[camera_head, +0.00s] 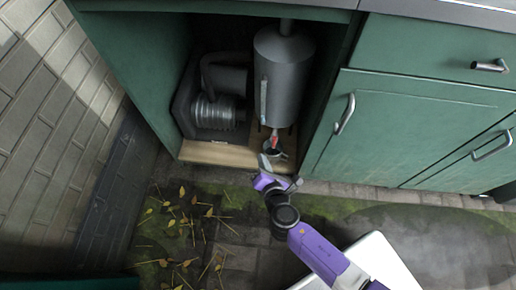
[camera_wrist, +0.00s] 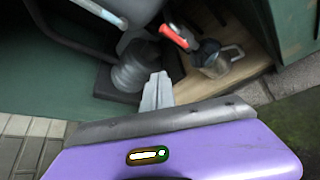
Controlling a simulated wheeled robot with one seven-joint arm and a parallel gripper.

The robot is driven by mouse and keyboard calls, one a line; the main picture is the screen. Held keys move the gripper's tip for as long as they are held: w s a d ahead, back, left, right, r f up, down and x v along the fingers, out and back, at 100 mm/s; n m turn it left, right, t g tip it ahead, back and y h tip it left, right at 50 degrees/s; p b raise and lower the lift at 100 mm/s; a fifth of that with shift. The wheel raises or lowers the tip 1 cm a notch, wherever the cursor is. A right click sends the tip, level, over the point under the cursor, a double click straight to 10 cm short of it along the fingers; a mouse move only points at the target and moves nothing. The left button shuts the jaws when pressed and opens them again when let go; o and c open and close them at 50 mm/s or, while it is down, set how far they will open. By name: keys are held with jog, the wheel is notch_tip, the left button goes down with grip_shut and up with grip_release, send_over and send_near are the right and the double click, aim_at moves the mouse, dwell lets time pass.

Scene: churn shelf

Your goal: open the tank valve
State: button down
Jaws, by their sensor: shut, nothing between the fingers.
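The grey cylindrical tank (camera_head: 284,75) hangs upright inside the open green cabinet; its lower end shows in the wrist view (camera_wrist: 135,10). The valve has a red handle (camera_head: 274,138) below the tank, and the handle also shows in the wrist view (camera_wrist: 174,37), slanting. A metal mug (camera_wrist: 213,62) with a handle stands beneath the valve on the wooden cabinet floor. My gripper (camera_head: 265,163) is in front of the cabinet floor's edge, below and in front of the valve. Its fingers (camera_wrist: 157,88) are together and empty, apart from the handle.
A grey unit with a ribbed part (camera_head: 214,112) sits left of the tank. The green cabinet door (camera_head: 400,130) at the right is shut and has a metal handle. A brick wall (camera_head: 50,110) bounds the left. Leaves (camera_head: 185,225) lie on the paving.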

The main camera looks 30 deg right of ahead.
jog(key=s, duration=0.3)
jog(key=shift+s+a, duration=0.25)
jog(key=shift+s, duration=0.05)
dwell(0.4)
